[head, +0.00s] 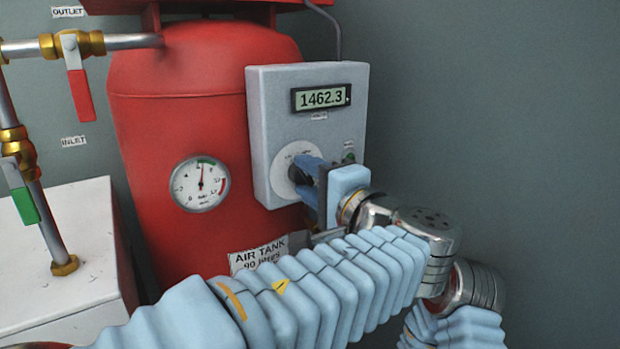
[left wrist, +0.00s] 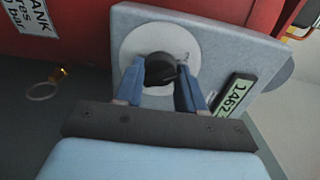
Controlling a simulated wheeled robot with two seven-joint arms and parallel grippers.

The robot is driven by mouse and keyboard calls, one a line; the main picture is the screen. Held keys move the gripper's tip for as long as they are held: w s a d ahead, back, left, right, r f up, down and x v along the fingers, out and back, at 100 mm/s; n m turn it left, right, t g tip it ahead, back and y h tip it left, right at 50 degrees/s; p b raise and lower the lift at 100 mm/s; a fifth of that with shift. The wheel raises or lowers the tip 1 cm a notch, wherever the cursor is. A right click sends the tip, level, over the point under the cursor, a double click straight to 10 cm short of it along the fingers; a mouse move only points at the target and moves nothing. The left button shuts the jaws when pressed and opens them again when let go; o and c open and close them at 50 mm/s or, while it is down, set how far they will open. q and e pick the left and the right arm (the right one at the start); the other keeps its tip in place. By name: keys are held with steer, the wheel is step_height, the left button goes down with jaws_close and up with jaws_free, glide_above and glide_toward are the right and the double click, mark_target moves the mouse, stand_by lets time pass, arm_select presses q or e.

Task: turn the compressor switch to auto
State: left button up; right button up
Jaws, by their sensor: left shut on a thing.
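The compressor switch is a dark round knob (left wrist: 160,70) on a pale round dial plate (left wrist: 132,42), low on the front of a grey control box (head: 262,130). My left gripper (head: 303,170) is at the dial, with its blue fingers on both sides of the knob. In the left wrist view, the left gripper (left wrist: 162,88) is shut on the knob. The fingers hide most of the knob in the head view, and I cannot read which mark it points to. My right gripper is not in view.
The box has a display (head: 321,97) reading 1462.3. Behind stands a red air tank (head: 150,130) with a pressure gauge (head: 200,184). At the left are a red-handled outlet valve (head: 79,92) and a green-handled inlet valve (head: 25,205). The wall at the right is bare.

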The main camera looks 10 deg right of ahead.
arm_select(q)
steer(key=shift+c, duration=0.5)
steer(key=shift+r+m+p, duration=0.2)
steer(key=shift+m+p, duration=0.8)
steer(key=shift+p, duration=0.3)
steer(key=m+p, duration=0.7)
steer(key=p, duration=0.2)
steer(key=shift+m, duration=0.3)
steer(key=shift+f+m+p, duration=0.25)
steer(key=shift+m+p, duration=1.05)
steer(key=shift+p, duration=0.25)
steer(key=o, duration=1)
steer(key=shift+o, duration=0.2)
steer(key=v, duration=1.4)
steer(key=shift+b, duration=0.4)
